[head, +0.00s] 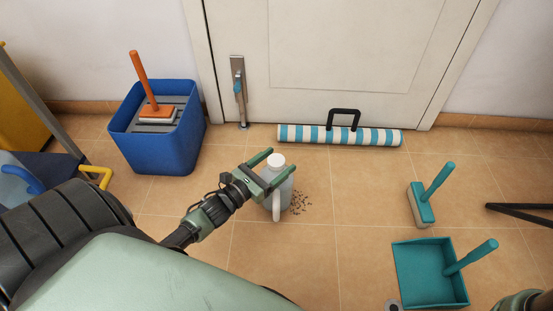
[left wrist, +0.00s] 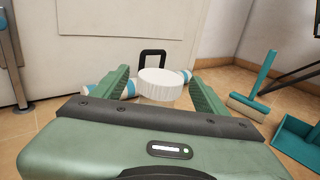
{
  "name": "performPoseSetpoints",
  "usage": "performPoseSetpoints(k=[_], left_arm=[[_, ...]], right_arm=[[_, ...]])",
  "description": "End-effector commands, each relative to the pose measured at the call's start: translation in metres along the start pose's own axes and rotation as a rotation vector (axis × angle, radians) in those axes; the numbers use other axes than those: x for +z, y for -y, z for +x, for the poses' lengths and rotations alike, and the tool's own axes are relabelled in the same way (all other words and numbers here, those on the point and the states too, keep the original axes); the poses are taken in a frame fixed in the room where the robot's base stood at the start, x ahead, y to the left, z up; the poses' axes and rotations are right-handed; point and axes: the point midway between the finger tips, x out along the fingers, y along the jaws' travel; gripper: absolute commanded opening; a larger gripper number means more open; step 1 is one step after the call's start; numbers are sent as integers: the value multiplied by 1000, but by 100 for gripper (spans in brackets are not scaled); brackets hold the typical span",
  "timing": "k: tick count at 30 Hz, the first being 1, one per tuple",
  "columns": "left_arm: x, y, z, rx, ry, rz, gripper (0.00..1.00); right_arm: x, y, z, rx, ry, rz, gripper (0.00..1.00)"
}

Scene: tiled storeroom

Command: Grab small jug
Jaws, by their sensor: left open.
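The small jug (head: 285,192) is a grey bottle with a white cap, standing upright on the tiled floor in front of the door. My left gripper (head: 281,160) is open, with its two fingers on either side of the jug's upper part. In the left wrist view the white cap (left wrist: 161,84) shows between the two open fingers (left wrist: 159,77); most of the jug's body is hidden there behind the gripper. I cannot tell whether a finger touches the jug. My right gripper's fingers are not in view.
Small dark debris (head: 299,203) lies right of the jug. A striped roll (head: 300,134) lies along the door. A blue bucket (head: 165,150) stands at left. Floor between jug and brush is mostly clear.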

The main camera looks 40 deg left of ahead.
Motion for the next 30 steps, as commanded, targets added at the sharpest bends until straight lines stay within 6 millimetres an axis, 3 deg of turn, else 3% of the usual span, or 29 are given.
performPoseSetpoints(k=[1,6,14,22,30], left_arm=[[-5,-1,8,-2,3,3,74],[-2,-1,27,-1,2,1,74],[0,0,30,0,-1,0,74],[0,0,30,0,-1,0,1],[6,0,31,-3,13,1,0]], right_arm=[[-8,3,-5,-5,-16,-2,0],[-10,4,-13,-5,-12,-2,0],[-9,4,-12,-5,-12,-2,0],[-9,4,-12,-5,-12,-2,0],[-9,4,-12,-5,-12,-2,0]])
